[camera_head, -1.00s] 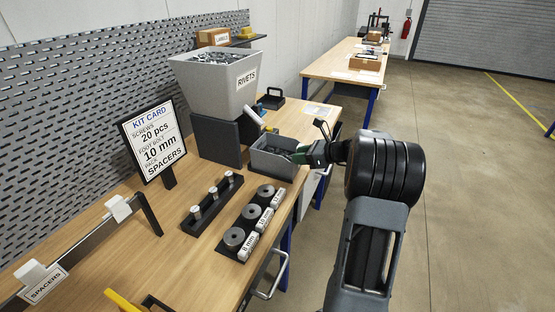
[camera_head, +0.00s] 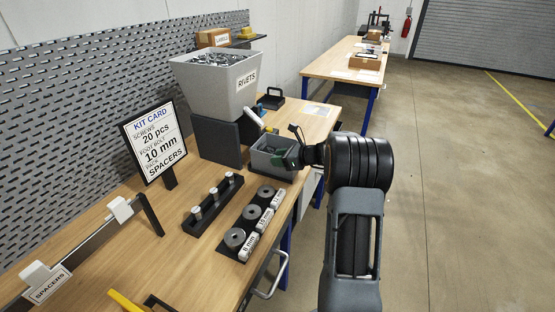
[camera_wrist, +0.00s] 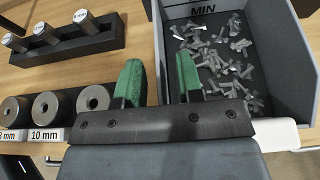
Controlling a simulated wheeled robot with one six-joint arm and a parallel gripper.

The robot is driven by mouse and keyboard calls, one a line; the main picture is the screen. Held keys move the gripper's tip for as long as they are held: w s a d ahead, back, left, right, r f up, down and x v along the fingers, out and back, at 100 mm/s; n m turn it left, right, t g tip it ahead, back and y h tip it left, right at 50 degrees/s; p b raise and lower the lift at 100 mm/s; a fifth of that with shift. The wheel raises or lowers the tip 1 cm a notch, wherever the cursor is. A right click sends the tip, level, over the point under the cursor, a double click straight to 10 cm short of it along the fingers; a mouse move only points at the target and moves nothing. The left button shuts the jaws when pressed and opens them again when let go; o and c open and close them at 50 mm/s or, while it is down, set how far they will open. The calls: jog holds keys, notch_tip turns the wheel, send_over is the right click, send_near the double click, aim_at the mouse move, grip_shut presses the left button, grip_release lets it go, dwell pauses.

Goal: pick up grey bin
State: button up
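The grey bin (camera_head: 267,170) stands on the bench in front of the rivets hopper. In the wrist view the grey bin (camera_wrist: 285,58) is open-topped, marked MIN inside, and holds many loose grey bolts. My gripper (camera_head: 289,158) is at the bin's right side in the head view. In the wrist view my gripper (camera_wrist: 158,72) has its two green fingers apart. One finger is outside the bin's left wall and the other is over the inside, with the wall's rim between them. I cannot tell whether either finger touches the wall.
The rivets hopper (camera_head: 218,88) on its dark stand (camera_head: 216,140) is close behind the bin. A black holder with upright pegs (camera_head: 213,204) and a tray of labelled rollers (camera_head: 250,224) lie nearer. The kit card (camera_head: 155,142) stands at left. Open floor (camera_head: 465,190) is at right.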

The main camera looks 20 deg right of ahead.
grip_shut()
jog(key=shift+r, duration=0.1)
dwell(0.7)
